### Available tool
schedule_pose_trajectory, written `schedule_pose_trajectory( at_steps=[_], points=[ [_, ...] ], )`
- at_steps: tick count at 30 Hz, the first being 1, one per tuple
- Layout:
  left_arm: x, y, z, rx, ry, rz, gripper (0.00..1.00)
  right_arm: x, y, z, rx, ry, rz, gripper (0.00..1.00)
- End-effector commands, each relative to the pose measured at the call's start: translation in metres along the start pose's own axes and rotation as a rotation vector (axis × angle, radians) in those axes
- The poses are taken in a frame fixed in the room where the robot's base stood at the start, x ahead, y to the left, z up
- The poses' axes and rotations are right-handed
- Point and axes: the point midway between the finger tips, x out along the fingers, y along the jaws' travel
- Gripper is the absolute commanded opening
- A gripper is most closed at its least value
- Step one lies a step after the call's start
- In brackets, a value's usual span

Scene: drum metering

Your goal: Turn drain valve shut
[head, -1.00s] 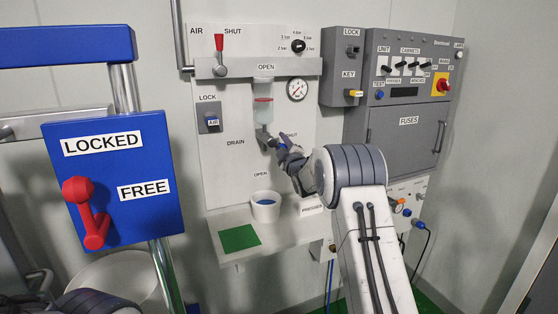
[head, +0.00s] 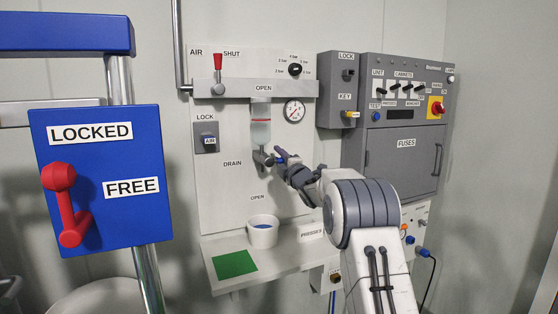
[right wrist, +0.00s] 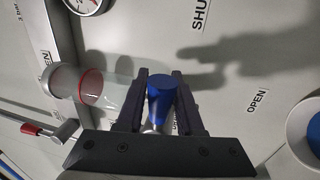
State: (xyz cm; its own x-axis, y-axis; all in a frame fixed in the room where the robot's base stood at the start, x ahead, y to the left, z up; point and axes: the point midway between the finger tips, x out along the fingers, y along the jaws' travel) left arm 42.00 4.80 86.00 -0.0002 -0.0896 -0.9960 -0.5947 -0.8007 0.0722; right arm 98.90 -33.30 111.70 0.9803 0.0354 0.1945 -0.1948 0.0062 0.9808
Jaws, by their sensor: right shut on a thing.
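The drain valve is a grey metal fitting (head: 262,158) under the clear sight bowl, beside the DRAIN label. Its blue handle (head: 280,153) points out to the right, slightly upward. My right gripper (head: 284,160) is shut on the blue handle. In the right wrist view the blue handle (right wrist: 161,98) sits between the two dark fingers of the gripper (right wrist: 158,85). The OPEN label (head: 257,197) is below the valve. The valve's SHUT label is covered in the head view, but SHUT (right wrist: 201,14) shows in the right wrist view. My left gripper is out of view.
The clear bowl (head: 260,134) hangs just above the valve, and a gauge (head: 294,111) is at upper right. A white cup (head: 262,232) stands on the shelf below, beside a green pad (head: 234,264). A blue box with a red lever (head: 66,205) stands at the near left.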

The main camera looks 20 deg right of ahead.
Motion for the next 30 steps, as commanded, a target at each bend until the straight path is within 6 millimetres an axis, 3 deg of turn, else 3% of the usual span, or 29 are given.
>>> schedule_pose_trajectory(
  at_steps=[9, 10, 12, 23, 30],
  points=[
    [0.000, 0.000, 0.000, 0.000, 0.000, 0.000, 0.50, 0.000, 0.000, 0.000, -0.006, 0.001, 0.000, 0.00],
    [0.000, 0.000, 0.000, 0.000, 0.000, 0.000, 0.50, 0.000, 0.000, 0.000, -0.006, 0.001, 0.000, 0.47],
    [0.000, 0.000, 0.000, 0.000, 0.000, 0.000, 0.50, 0.000, 0.000, 0.000, -0.005, 0.001, 0.000, 0.66],
    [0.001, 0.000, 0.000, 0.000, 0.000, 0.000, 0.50, -0.003, 0.000, 0.000, -0.003, 0.001, 0.001, 0.66],
    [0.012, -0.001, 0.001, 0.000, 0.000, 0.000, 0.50, -0.033, -0.001, 0.001, -0.003, -0.001, 0.001, 0.66]
  ],
)
